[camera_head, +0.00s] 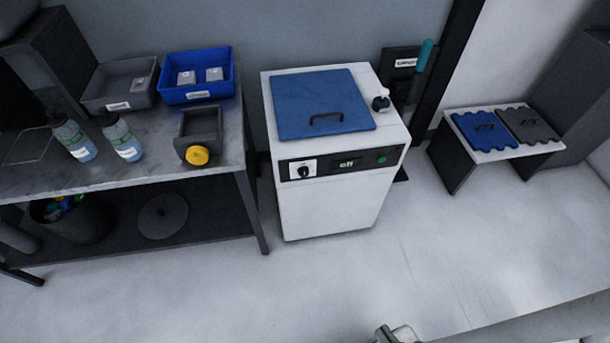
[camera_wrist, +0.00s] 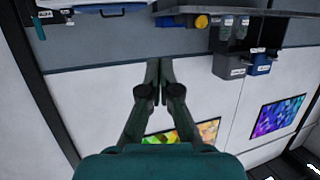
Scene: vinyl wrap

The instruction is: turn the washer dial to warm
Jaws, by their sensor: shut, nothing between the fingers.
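The washer (camera_head: 330,205) is a white box in the middle of the head view, with a blue lid (camera_head: 320,100) shut on top. Its dial (camera_head: 305,170) is a small black knob on a white plate at the left of the dark front panel. The panel's display (camera_head: 347,164) reads "off", and a green button (camera_head: 382,159) is to its right. My gripper (camera_wrist: 162,65) shows in the wrist view with its fingers together and nothing between them. It is away from the dial, which I cannot make out in that view.
A grey workbench (camera_head: 225,165) left of the washer holds bins, bottles and a dark box with a yellow knob (camera_head: 197,155). A pump bottle (camera_head: 381,100) stands on the washer. A low stand (camera_head: 510,153) is at right. The floor (camera_head: 330,290) before the washer is clear.

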